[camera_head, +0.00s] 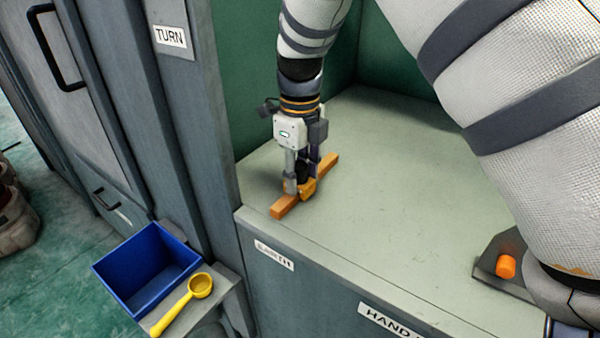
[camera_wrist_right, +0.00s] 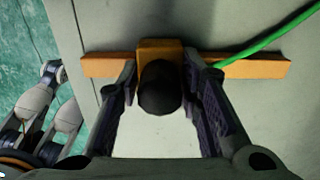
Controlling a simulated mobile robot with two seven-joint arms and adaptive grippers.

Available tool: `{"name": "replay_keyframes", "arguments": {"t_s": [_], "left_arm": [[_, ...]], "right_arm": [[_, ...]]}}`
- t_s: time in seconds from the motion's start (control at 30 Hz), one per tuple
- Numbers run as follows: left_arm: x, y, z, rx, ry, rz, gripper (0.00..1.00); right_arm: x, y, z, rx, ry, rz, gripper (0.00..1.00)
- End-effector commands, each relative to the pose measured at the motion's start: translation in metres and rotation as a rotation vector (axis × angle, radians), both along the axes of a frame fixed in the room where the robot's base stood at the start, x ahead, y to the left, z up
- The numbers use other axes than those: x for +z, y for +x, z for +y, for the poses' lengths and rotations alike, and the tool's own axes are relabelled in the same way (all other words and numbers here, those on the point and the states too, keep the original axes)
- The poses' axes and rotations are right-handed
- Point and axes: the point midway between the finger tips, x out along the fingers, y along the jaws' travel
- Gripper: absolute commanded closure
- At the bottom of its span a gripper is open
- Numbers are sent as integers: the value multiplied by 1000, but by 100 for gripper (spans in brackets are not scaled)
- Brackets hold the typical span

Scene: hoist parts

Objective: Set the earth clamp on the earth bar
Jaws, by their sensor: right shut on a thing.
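The earth bar is an orange bar (camera_head: 284,207) lying along the left end of the pale bench top. It crosses the right wrist view from side to side (camera_wrist_right: 255,67). The earth clamp, an orange block (camera_wrist_right: 160,48) with a black round knob (camera_wrist_right: 159,88), is at the bar's middle; in the head view the clamp (camera_head: 308,188) overlaps the bar. I cannot tell whether it is fully seated. My right gripper (camera_head: 301,180) points down with its fingers on both sides of the knob (camera_wrist_right: 160,95), shut on the clamp. My left gripper is not in view.
A green cable (camera_wrist_right: 275,37) runs from near the clamp to the upper right. A blue bin (camera_head: 150,270) and a yellow scoop (camera_head: 185,300) are lower left. A grey block with an orange button (camera_head: 506,267) is at the right. The bench middle (camera_head: 400,190) is clear.

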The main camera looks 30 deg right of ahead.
Motion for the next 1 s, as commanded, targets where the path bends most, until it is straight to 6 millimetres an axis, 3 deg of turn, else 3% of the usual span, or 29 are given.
{"name": "replay_keyframes", "arguments": {"t_s": [0.13,0.17,0.23,0.27,0.77,0.87,1.0], "left_arm": [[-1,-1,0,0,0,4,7],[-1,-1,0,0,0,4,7],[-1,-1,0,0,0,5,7],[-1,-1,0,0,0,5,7],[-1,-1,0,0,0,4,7],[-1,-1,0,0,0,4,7],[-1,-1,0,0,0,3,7]], "right_arm": [[-5,-1,0,0,0,8,100],[-5,-1,0,0,1,9,63],[-6,-1,0,0,1,9,47],[-6,-1,0,0,1,10,44],[-1,-1,0,-1,1,9,44],[19,0,0,0,-1,4,44],[59,0,0,0,-1,1,44]]}}
